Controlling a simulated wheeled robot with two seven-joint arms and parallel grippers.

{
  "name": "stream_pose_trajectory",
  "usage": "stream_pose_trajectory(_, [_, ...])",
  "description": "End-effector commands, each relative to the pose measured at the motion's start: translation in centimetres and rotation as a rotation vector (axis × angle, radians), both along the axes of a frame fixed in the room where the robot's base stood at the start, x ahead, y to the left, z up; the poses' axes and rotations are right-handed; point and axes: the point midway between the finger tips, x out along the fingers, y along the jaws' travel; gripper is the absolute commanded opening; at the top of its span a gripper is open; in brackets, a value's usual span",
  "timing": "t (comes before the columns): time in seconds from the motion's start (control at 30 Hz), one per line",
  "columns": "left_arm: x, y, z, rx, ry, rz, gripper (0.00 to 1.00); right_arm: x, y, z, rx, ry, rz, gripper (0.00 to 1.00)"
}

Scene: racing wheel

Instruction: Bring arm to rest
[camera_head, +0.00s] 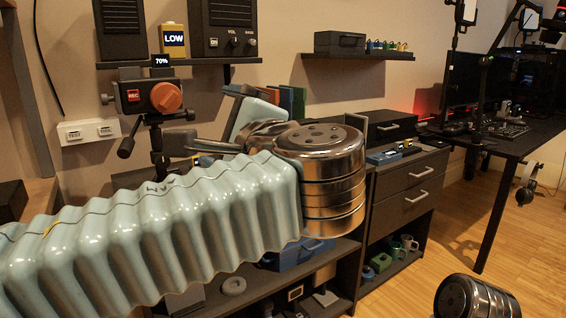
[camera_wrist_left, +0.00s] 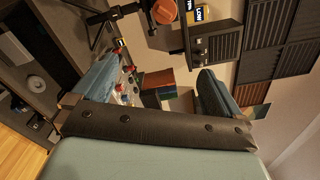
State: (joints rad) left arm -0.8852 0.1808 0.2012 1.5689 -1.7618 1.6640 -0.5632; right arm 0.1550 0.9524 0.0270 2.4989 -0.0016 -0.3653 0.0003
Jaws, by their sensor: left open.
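My left arm (camera_head: 170,235), pale blue and ribbed with a metallic joint (camera_head: 322,165), reaches in from the left across the head view. Its gripper lies beyond the joint, partly hidden by the arm. In the left wrist view the two blue fingers of my left gripper (camera_wrist_left: 155,85) stand wide apart, with nothing seen held between them. The gripper is raised in front of the shelving unit and the camera on its tripod. Of my right arm, only a metallic joint (camera_head: 475,298) shows at the bottom right; its gripper is out of view.
A camera (camera_head: 150,97) with an orange knob stands behind the arm. Wall shelves hold speakers (camera_head: 230,28) and a dark box (camera_head: 340,42). A drawer cabinet (camera_head: 408,190) and a black desk (camera_head: 500,145) stand to the right. Wooden floor (camera_head: 440,255) is open at lower right.

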Motion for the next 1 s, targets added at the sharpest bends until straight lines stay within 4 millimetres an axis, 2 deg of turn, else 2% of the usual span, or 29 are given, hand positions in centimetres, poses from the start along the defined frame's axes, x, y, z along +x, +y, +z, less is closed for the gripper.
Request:
stream_pose_trajectory(0.3, [3.5,-1.7,-5.3,0.006,0.121,-0.065,1.00,0.0,0.0,0.0,0.000,0.000,0.001,0.51])
stream_pose_trajectory(0.43, [5.5,-2.6,-9.4,-0.005,0.208,-0.107,1.00,0.0,0.0,0.0,0.000,0.000,0.001,0.51])
stream_pose_trajectory(0.57, [7.6,-3.5,-14.8,-0.034,0.324,-0.153,1.00,0.0,0.0,0.0,0.000,0.000,0.001,0.51])
stream_pose_trajectory(0.67, [9.1,-4.1,-20.4,-0.080,0.440,-0.190,1.00,0.0,0.0,0.0,0.000,0.000,0.001,0.51])
stream_pose_trajectory(0.77, [10.0,-4.4,-28.3,-0.173,0.599,-0.220,1.00,0.0,0.0,0.0,0.000,0.000,0.001,0.51])
stream_pose_trajectory(0.8, [10.0,-4.4,-31.9,-0.227,0.672,-0.227,1.00,0.0,0.0,0.0,0.000,0.000,0.001,0.51])
stream_pose_trajectory(0.87, [9.6,-4.3,-37.2,-0.325,0.776,-0.226,1.00,0.0,0.0,0.0,0.000,0.000,0.001,0.51])
stream_pose_trajectory(0.9, [8.9,-4.2,-40.8,-0.400,0.845,-0.217,1.00,0.0,0.0,0.0,0.000,0.000,0.001,0.51])
stream_pose_trajectory(0.97, [7.5,-4.0,-45.9,-0.531,0.943,-0.190,1.00,0.0,0.0,0.0,0.000,0.000,0.001,0.51])
stream_pose_trajectory(1.0, [6.3,-3.8,-49.3,-0.631,1.003,-0.159,1.00,0.0,0.0,0.0,0.000,0.000,0.001,0.51])
